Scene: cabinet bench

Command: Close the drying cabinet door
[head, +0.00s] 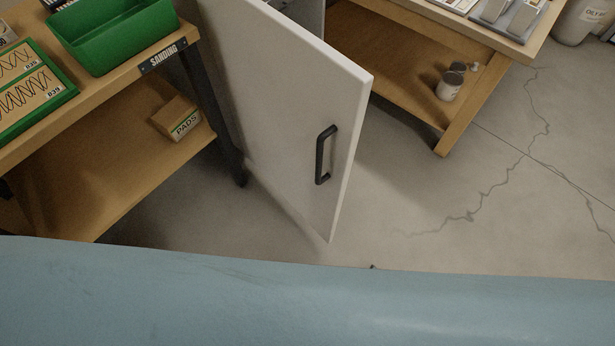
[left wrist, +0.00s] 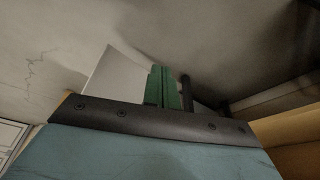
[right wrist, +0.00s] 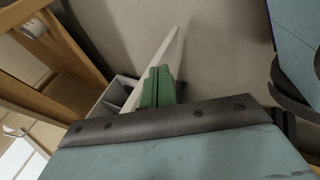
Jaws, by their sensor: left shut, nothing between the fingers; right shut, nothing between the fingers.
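The drying cabinet door (head: 285,110) is a pale grey panel standing open in the head view, swung out toward me. A black bar handle (head: 322,156) is on its face near the free edge. The right wrist view shows a pale upright panel edge (right wrist: 158,62), likely this door, beyond my right gripper (right wrist: 158,72). That gripper's green fingers are shut and empty. My left gripper (left wrist: 162,72) also has green fingers shut and empty, with a pale panel (left wrist: 112,78) behind it. Neither gripper shows in the head view. Contact with the door cannot be told.
A wooden sanding bench (head: 110,85) with a green bin (head: 115,40) and a pads box (head: 176,119) is left of the door. Another wooden bench (head: 455,95) with cans (head: 449,86) on its shelf is to the right. The cracked concrete floor (head: 420,190) is clear.

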